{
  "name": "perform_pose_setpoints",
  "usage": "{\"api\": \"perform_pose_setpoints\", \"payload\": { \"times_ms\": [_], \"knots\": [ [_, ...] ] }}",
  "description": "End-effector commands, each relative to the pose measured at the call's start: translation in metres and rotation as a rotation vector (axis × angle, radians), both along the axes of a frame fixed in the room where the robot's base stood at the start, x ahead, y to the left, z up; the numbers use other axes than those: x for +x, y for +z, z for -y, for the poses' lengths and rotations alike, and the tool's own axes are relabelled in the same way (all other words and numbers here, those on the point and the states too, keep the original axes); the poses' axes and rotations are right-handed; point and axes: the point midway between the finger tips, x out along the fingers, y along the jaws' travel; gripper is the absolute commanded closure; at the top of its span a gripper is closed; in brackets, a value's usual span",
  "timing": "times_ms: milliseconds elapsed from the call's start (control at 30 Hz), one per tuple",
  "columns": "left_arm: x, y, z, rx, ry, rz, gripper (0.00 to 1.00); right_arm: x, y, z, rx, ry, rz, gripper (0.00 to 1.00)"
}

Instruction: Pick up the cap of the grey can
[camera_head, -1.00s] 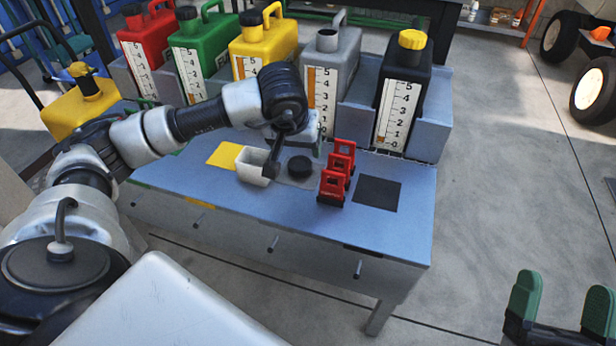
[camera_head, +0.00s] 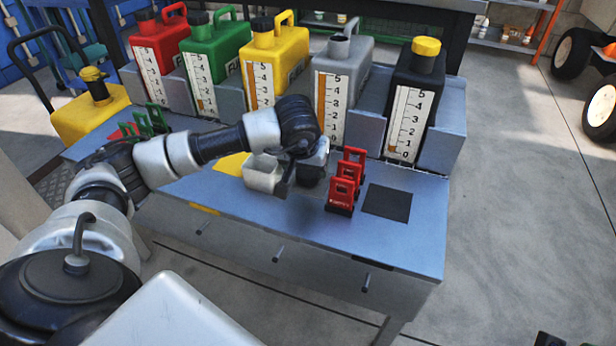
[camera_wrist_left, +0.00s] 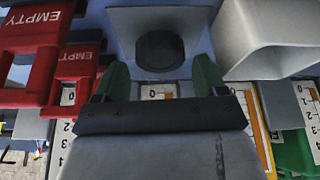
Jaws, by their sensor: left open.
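The grey can (camera_head: 348,75) stands in the back row with its neck open and uncapped. A dark round cap (camera_wrist_left: 160,48) lies on a grey square (camera_wrist_left: 124,28) on the bench in the left wrist view. In the head view my left gripper hides most or all of this cap. My left gripper (camera_wrist_left: 162,78) is open, its green fingers to either side of the cap's near side, with nothing held. In the head view the left gripper (camera_head: 312,170) is low over the bench. Only a dark bit of my right gripper (camera_head: 548,340) shows at the bottom edge.
A white open cup (camera_head: 262,174) stands close beside the left gripper. Red EMPTY tags (camera_head: 345,182) stand close on the other side. A black square (camera_head: 387,202) on the bench is bare. Red, green, yellow and black (camera_head: 418,90) cans stand in the row behind.

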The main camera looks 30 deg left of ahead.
Motion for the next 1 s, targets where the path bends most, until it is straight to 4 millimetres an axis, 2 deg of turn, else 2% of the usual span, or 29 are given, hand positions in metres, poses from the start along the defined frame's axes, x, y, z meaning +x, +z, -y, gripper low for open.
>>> {"api": "perform_pose_setpoints", "payload": {
  "times_ms": [33, 133, 467, 500, 733, 1000],
  "knots": [
    [0.003, -0.016, -0.001, -0.002, 0.000, -0.003, 0.28, -0.005, -0.009, 0.001, 0.013, 0.002, 0.039, 0.21],
    [0.008, -0.027, -0.003, -0.002, 0.001, -0.001, 0.28, -0.008, -0.012, 0.002, 0.018, 0.003, 0.054, 0.21],
    [0.012, -0.032, -0.005, -0.001, -0.001, 0.000, 0.28, -0.007, -0.013, 0.002, 0.016, 0.003, 0.051, 0.21],
    [0.012, -0.032, -0.005, -0.001, -0.001, 0.000, 0.30, -0.007, -0.013, 0.002, 0.016, 0.003, 0.051, 0.21],
    [0.012, -0.032, -0.005, -0.001, -0.001, 0.000, 0.64, -0.007, -0.013, 0.001, 0.017, 0.003, 0.051, 0.21],
    [0.012, -0.028, -0.005, -0.001, 0.000, 0.001, 0.64, -0.007, -0.011, 0.001, 0.016, 0.004, 0.050, 0.21]
  ]
}}
